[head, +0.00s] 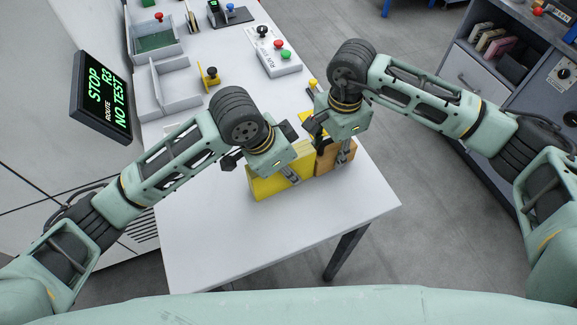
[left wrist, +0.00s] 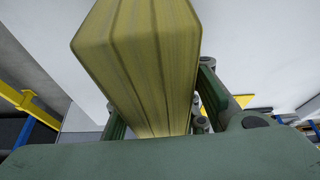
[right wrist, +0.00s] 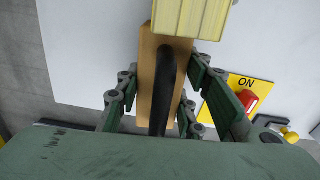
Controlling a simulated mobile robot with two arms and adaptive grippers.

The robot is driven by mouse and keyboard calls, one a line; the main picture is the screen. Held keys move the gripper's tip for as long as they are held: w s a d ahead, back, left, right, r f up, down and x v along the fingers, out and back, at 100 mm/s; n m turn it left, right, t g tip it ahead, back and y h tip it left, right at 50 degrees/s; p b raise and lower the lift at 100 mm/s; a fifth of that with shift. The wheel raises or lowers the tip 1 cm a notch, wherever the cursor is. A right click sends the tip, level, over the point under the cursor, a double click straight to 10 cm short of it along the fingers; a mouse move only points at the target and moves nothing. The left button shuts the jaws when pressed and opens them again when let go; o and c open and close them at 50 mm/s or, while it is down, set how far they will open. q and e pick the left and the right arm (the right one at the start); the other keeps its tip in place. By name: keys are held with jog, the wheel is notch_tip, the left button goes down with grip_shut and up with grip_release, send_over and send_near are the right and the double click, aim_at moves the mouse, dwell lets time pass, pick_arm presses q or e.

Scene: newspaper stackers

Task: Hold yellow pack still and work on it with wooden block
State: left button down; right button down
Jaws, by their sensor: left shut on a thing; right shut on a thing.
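The yellow pack (head: 266,187) stands on the white table near its front right part. It also fills the middle of the left wrist view (left wrist: 145,50). My left gripper (head: 290,175) is shut on the pack, with its fingers on either side. The wooden block (head: 323,162) stands at the right end of the pack; it has a black handle in the right wrist view (right wrist: 152,100). My right gripper (head: 342,155) is shut on the block. In the right wrist view the block's end is against or very close to the pack; contact is unclear.
A yellow ON plate with a red switch (right wrist: 248,100) lies close to the right gripper. Grey trays (head: 172,85), a RUN button box (head: 278,60) and a yellow stand with a black knob (head: 210,78) are farther back. The table's front (head: 260,235) is clear.

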jog(key=shift+w+d, duration=0.35)
jog(key=shift+d, duration=0.4)
jog(key=shift+w+d, duration=0.3)
jog(key=shift+d, duration=0.4)
jog(key=shift+r, duration=3.55)
pick_arm(q)
jog(key=c, duration=1.2)
grip_release()
